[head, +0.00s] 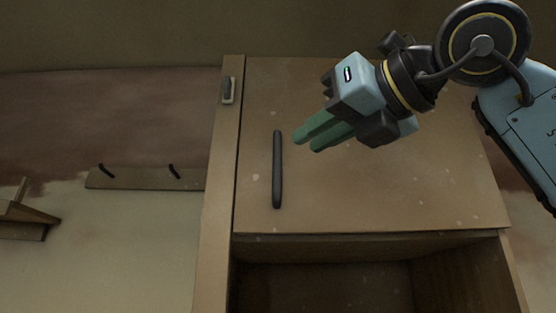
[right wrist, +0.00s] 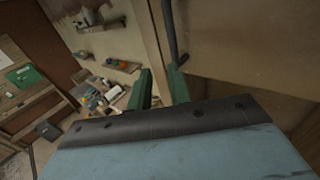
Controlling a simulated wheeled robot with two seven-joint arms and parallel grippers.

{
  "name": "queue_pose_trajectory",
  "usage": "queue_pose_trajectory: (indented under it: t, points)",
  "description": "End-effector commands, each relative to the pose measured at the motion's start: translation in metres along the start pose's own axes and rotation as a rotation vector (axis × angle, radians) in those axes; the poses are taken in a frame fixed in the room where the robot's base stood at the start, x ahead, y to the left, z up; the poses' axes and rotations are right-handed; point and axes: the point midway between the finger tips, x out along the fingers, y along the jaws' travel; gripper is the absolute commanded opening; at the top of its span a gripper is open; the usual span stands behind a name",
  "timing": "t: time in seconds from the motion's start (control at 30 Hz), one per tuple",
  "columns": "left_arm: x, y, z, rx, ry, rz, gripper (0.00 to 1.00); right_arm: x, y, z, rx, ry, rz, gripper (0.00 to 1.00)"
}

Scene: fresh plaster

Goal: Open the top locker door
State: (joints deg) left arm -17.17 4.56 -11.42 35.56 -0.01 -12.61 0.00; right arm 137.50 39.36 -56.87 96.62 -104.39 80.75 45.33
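The top locker door (head: 400,185) is a flat tan wooden panel and looks shut. Its dark vertical bar handle (head: 277,170) is near the door's left edge. My right gripper (head: 308,142) is in front of the door, just right of the handle, with its green fingers pointing left. The fingers are a little apart with nothing between them. In the right wrist view, the handle (right wrist: 171,32) runs down toward the tip of the right-hand finger, beyond the gripper (right wrist: 161,80); I cannot tell if they touch. My left gripper is not in view.
An open compartment (head: 325,285) lies below the door. A small latch-like fitting (head: 228,90) is on the left frame. A hook rail (head: 145,179) is on the wall further left. The right wrist view shows a cluttered surface (right wrist: 98,95) with several small objects.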

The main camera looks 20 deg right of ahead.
Motion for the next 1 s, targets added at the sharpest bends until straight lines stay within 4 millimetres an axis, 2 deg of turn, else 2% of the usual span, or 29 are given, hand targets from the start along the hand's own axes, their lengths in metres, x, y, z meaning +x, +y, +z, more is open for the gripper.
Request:
queue_pose_trajectory:
  t: [0.03,0.1,0.23,0.37,0.7,0.9,1.0]
  points:
    - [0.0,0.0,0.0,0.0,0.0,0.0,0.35,-0.009,-0.006,0.007,0.002,-0.013,-0.04,0.2]
    - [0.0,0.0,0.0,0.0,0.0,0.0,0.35,-0.015,-0.012,0.012,0.006,-0.022,-0.073,0.2]
    - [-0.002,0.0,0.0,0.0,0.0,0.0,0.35,-0.01,-0.016,0.014,0.009,-0.024,-0.091,0.2]
    - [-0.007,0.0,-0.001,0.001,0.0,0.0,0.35,0.011,-0.017,0.015,0.008,-0.022,-0.088,0.2]
    - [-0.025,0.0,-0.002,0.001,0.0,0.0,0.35,0.082,-0.022,0.017,0.008,-0.022,-0.085,0.2]
    - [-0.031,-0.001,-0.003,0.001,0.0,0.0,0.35,0.107,-0.024,0.017,0.008,-0.024,-0.085,0.2]
    - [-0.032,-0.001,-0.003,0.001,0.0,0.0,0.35,0.113,-0.025,0.017,0.008,-0.024,-0.085,0.2]
